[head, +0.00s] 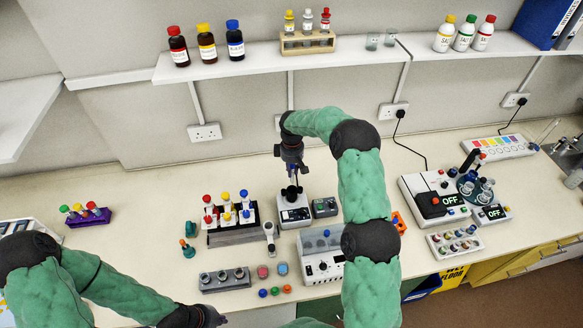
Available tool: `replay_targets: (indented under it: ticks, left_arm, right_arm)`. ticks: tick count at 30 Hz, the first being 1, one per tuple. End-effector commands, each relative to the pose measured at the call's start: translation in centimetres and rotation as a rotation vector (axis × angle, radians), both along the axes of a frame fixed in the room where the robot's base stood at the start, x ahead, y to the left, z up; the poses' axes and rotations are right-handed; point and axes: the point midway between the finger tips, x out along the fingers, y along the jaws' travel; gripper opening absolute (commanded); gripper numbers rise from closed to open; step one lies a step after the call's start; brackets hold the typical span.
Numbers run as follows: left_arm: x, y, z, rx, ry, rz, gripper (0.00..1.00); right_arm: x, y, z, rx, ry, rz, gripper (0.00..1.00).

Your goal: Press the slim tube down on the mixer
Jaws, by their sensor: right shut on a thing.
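My right gripper (292,172) reaches in from above and points down over the mixer (294,215), a small white box with a dark top.
A rack of capped tubes (233,236) stands left of the mixer and a small dark device (325,208) stands right of it. A white box with knobs (322,265) is in front, partly behind my right arm. A grey block (225,280) lies front left.

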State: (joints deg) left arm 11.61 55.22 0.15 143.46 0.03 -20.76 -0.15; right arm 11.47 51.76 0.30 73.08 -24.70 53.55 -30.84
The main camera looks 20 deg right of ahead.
Motion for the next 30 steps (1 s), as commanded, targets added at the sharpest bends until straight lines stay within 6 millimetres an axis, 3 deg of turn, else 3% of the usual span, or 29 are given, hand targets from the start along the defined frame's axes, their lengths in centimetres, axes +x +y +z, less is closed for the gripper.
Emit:
replay_targets:
  ticks: [20,30]
  left_arm:
    - [0.0,0.0,-1.3,0.0,-0.001,0.0,0.0]
    - [0.0,0.0,-3.1,0.0,-0.001,0.0,0.0]
  right_arm:
    - [-0.1,0.0,-4.8,0.0,0.001,-0.001,0.0]
    - [0.0,0.0,-6.7,0.0,0.0,-0.001,0.0]
